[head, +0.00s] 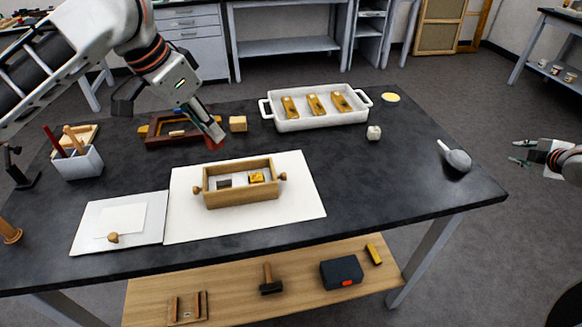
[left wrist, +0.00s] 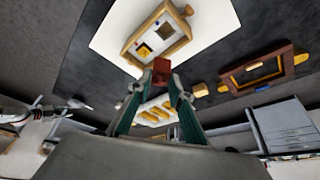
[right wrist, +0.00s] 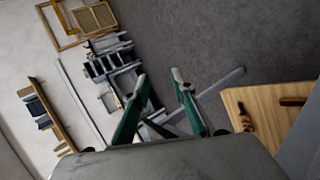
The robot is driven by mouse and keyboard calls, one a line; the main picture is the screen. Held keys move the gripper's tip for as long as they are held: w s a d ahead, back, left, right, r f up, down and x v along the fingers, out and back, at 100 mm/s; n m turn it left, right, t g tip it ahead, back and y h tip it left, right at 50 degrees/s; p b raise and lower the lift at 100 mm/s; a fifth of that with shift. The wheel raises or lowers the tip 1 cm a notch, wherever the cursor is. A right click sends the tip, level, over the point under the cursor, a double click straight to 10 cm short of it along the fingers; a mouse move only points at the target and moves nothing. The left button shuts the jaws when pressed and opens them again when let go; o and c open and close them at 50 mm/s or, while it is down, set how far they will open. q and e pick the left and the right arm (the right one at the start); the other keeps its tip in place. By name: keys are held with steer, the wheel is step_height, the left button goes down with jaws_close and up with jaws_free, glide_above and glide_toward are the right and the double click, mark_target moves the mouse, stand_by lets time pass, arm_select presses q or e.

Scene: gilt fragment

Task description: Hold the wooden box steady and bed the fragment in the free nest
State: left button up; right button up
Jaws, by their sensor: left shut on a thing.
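The wooden box (head: 240,199) stands on a white sheet, with a round knob at each end. Inside it, a gold piece (head: 256,177) sits on the right and a dark square recess (head: 224,184) shows on the left. My left gripper (head: 211,135) is shut on a small red-brown block (head: 214,143), which I take for the fragment. It holds the block above and behind the box, apart from it. The block also shows in the left wrist view (left wrist: 161,68). My right gripper (head: 525,152) is open and empty, off the table's right side, not touching the box.
A white tray (head: 318,124) with three gilt pieces stands at the back. A dark wooden frame (head: 165,141) and a small wooden block (head: 238,124) lie behind the box. A tool cup (head: 80,164) stands left. The table's right front is clear.

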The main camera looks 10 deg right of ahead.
steer(key=w+r+n+t, duration=0.3)
steer(key=w+r+n, duration=0.1)
steer(key=r, duration=0.8)
steer(key=w+r+n+t, duration=0.2)
steer(key=w+r+n, duration=0.15)
steer(key=r, duration=0.75)
steer(key=w+a+f+n+t+y, duration=0.1)
steer(key=w+a+f+n+y, duration=0.1)
steer(key=a+n+y, duration=0.35)
steer(key=w+a+f+n+t+y, duration=0.1)
steer(key=w+a+f+n+y, duration=0.15)
steer(key=a, duration=0.65)
steer(key=n+g+y, duration=1.2)
steer(key=n+g, duration=0.5)
steer(key=n, duration=0.9)
glide_toward(240, 187)
steer(key=shift+w+d+r+m, duration=0.2)
steer(key=shift+d+r, duration=0.1)
steer(key=shift+d, duration=0.3)
steer(key=shift+w+d+r+m, duration=0.1)
steer(key=shift+w+d+r, duration=0.1)
steer(key=shift+d+r, duration=0.3)
steer(key=shift+s+a+f+h, duration=0.3)
steer(key=shift+a+f, duration=0.15)
steer(key=shift+a, duration=0.1)
steer(key=x, duration=1.1)
steer(key=shift+s+a, duration=0.1)
steer(key=shift+c, duration=0.4)
